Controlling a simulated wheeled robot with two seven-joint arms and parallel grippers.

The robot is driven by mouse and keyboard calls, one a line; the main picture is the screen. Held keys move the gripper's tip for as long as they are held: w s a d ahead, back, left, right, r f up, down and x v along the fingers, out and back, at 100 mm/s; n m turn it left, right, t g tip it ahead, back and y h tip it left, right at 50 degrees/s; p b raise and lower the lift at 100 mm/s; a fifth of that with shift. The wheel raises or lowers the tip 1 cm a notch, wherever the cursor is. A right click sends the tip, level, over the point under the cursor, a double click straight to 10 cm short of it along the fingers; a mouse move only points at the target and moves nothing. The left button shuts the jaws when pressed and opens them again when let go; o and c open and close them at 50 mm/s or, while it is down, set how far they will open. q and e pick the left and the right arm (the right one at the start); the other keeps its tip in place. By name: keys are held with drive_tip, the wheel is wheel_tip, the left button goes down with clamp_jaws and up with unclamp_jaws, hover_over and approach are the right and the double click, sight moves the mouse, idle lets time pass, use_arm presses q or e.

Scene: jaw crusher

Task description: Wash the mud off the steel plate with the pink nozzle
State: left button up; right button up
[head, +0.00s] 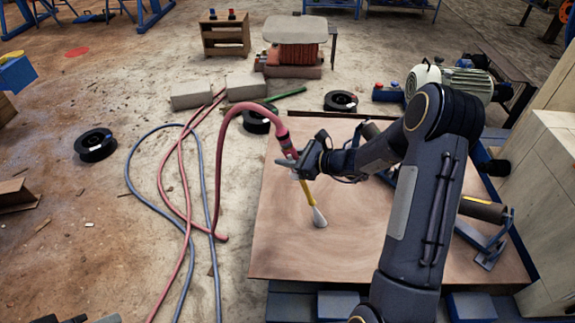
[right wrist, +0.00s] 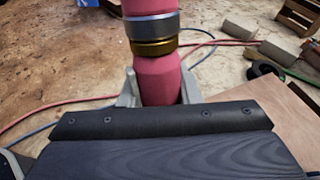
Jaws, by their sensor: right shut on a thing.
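My right gripper (head: 292,163) is shut on the pink nozzle (head: 284,140), above the left part of the steel plate. A yellow stem (head: 308,191) with a pale flared tip points down from it toward the plate; I cannot tell whether the tip touches. In the right wrist view the pink nozzle (right wrist: 158,80) stands between the two grey fingers, with a grey and brass coupling above them. The steel plate (head: 290,245) is covered in a brown film, and my right arm hides much of its right side. No water is clearly visible. My left gripper is not in view.
A pink hose (head: 237,108) arches left from the nozzle. Pink and blue hoses (head: 136,190) loop over the floor. Black reels (head: 95,145), grey blocks (head: 245,86) and a motor (head: 450,82) stand around the plate. A pale wooden crate (head: 545,170) borders the right.

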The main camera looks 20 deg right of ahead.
drive_tip(key=shift+s+a+b, duration=0.6)
drive_tip(key=shift+s+a, duration=1.5)
drive_tip(key=shift+s, duration=2.3)
drive_tip(key=shift+w+a+b, duration=0.85)
drive_tip(key=shift+w+a, duration=1.3)
drive_tip(key=shift+a, duration=2.45)
drive_tip(key=w+d+p, duration=0.2)
drive_tip(key=w+d, duration=0.2)
drive_tip(key=w, duration=0.4)
drive_tip(key=shift+w+d+p, duration=0.2)
drive_tip(key=shift+w+p, duration=0.1)
drive_tip(key=shift+w, duration=0.1)
